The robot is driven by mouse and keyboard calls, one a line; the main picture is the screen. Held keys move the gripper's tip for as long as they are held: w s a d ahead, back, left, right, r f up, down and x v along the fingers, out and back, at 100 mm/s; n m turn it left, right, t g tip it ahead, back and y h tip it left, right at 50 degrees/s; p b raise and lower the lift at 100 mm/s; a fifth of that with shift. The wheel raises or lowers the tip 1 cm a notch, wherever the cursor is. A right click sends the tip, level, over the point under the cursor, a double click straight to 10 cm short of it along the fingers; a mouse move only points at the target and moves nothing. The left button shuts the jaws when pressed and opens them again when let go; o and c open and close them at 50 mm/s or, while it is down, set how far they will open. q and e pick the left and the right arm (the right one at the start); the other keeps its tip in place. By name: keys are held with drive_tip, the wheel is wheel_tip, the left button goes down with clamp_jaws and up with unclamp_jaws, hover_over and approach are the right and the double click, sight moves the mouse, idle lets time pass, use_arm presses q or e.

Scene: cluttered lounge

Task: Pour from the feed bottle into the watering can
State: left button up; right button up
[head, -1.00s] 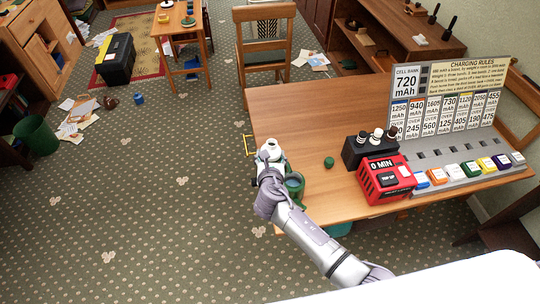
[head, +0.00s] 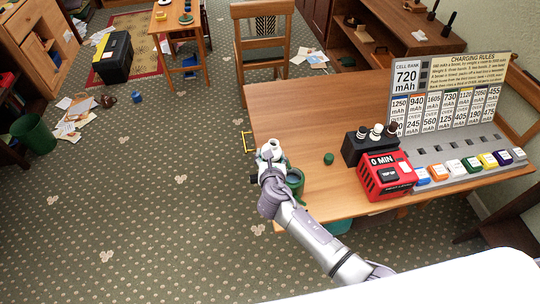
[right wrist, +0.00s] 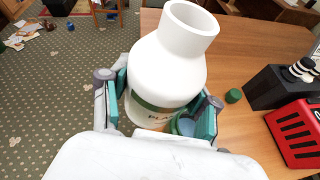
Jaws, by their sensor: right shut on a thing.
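The feed bottle (head: 271,149) is white with an open neck. In the right wrist view the bottle (right wrist: 168,65) shows a green-edged label, partly hidden, and leans slightly. My right gripper (head: 271,166) is shut on its body; in the wrist view the gripper's fingers (right wrist: 160,103) lie on both sides of it. The green watering can (head: 296,181) is just right of the bottle at the table's left edge, partly hidden by my arm. In the wrist view a little of the can (right wrist: 186,126) shows behind the right finger. My left gripper is not in view.
A dark green cap (head: 328,158) lies on the wooden table (head: 295,110). A black holder (head: 364,150), a red charger box (head: 385,176) and a charging board (head: 440,147) stand to the right. The table's back left part is clear.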

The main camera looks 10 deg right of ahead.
drive_tip(key=shift+d+f+m+b, duration=0.2)
drive_tip(key=shift+f+m+b, duration=0.2)
drive_tip(key=shift+f+b, duration=0.75)
drive_tip(key=shift+d+f+m+y+b, duration=0.25)
drive_tip(key=shift+f+m+y+b, duration=0.15)
drive_tip(key=shift+f+b, duration=0.35)
drive_tip(key=shift+d+f+m+y+b, duration=0.2)
drive_tip(key=shift+f+m+y+b, duration=0.2)
drive_tip(key=shift+f+b, duration=0.35)
drive_tip(key=shift+f+m+y+b, duration=0.4)
drive_tip(key=shift+f+b, duration=0.15)
drive_tip(key=shift+f, duration=0.05)
drive_tip(key=shift+a+f+m+t+b, duration=0.2)
drive_tip(key=shift+a+m+t+b, duration=0.1)
drive_tip(key=shift+m+t+b, duration=0.25)
drive_tip(key=shift+a+m+y+b, duration=0.2)
drive_tip(key=shift+m+y+b, duration=0.25)
drive_tip(key=shift+y+b, duration=0.1)
